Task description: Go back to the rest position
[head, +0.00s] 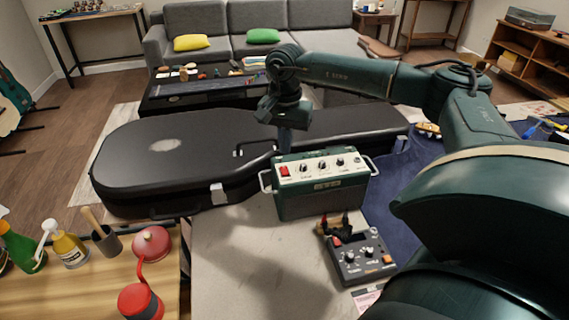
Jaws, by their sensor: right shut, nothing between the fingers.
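My right gripper (285,142) points down just behind the green amplifier (322,198), over the edge of the black guitar case (165,165). Its fingers are shut with nothing between them. The amplifier's top edge lies close to the fingertips, and I cannot tell whether they touch anything. My right arm reaches in from the right, bent at the elbow, and covers much of the right side of the view. My left gripper is not in view.
A grey pedal (358,262) stands before the amplifier on the pale worktop (235,262). At lower left, bottles and red containers (152,243) stand on a wooden table (85,290). A low dark table (205,93) with small items and a grey sofa (240,30) are behind.

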